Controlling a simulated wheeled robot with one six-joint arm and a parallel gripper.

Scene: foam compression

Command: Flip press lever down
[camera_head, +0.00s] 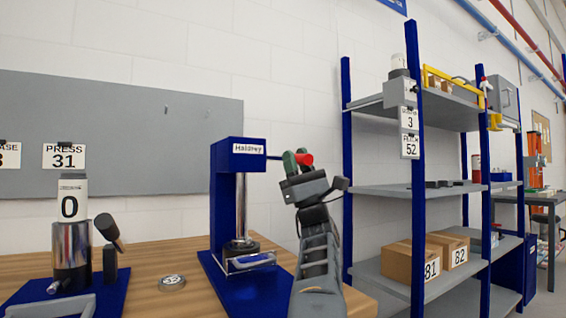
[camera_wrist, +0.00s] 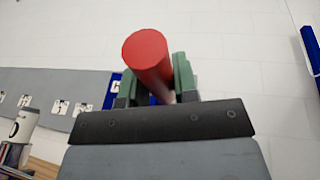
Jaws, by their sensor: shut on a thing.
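The blue press (camera_head: 226,200) stands on the wooden bench, with a white label on its head and a steel column above its base. Its lever has a red handle (camera_head: 304,159) at the right of the head, sticking out to the right at about head height. My gripper (camera_head: 297,160) is shut on the red handle. In the wrist view the red handle (camera_wrist: 147,60) sits between the green finger pads of my gripper (camera_wrist: 155,80), its round end pointing at the camera. The rest of the lever is mostly hidden by my gripper.
A steel cylinder device (camera_head: 71,245) marked 0 stands on a blue base at the left. A small round tag (camera_head: 172,282) lies on the wooden bench (camera_head: 150,258). A blue shelf rack (camera_head: 418,200) with cardboard boxes (camera_head: 408,262) stands right of my arm. A grey board hangs behind.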

